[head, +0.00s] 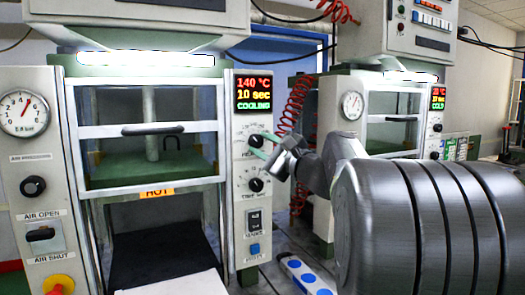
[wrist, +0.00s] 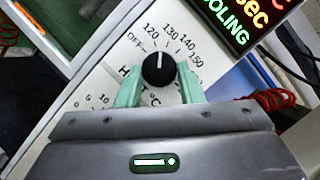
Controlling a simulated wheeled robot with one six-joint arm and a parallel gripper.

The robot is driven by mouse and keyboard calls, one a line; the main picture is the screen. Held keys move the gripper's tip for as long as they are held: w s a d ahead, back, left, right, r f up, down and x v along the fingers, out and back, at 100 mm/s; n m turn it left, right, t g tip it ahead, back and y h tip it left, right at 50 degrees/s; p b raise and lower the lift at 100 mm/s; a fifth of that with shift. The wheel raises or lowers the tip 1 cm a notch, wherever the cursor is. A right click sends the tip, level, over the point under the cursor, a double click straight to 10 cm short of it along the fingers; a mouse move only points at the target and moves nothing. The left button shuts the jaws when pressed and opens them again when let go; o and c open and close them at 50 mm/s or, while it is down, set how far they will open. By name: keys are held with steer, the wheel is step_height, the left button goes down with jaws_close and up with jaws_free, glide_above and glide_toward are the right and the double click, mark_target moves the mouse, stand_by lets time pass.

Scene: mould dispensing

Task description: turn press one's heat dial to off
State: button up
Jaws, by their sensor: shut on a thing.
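Press one (head: 55,110) stands at the left in the head view; its display (head: 254,93) reads 140 °C, 10 sec and COOLING. Its black heat dial (head: 256,141) is on the right-hand panel below the display. My gripper (head: 266,146) reaches it from the right. In the wrist view the heat dial (wrist: 158,70) sits between the two green fingers of my gripper (wrist: 159,88), which is shut on it. The dial's white mark points up in that picture, about between 120 and 130. OFF is printed to the left of 120.
A second black dial (head: 255,185) sits just below the heat dial, with a rocker switch (head: 254,221) and a blue button (head: 254,249) further down. A HOT label (head: 157,193) is on the press front. A second press (head: 385,100) stands to the right, behind my arm.

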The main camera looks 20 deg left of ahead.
steer(key=n, duration=0.1)
steer(key=n+g, duration=0.1)
steer(key=n, duration=0.1)
steer(key=n+g+h, duration=0.1)
steer(key=n, duration=0.1)
steer(key=shift+r, duration=0.25)
steer(key=shift+r+n+g+h, duration=0.15)
steer(key=shift+n+h, duration=0.3)
steer(key=shift+n, duration=0.7)
steer(key=shift+r+n+g+h, duration=0.15)
steer(key=shift+n+h, duration=0.3)
steer(key=shift+n, duration=0.7)
steer(key=shift+f, duration=0.1)
steer(key=o, duration=1)
steer(key=shift+d, duration=0.1)
steer(key=v, duration=1.3)
steer(key=shift+d, duration=0.35)
steer(key=shift+s, duration=0.1)
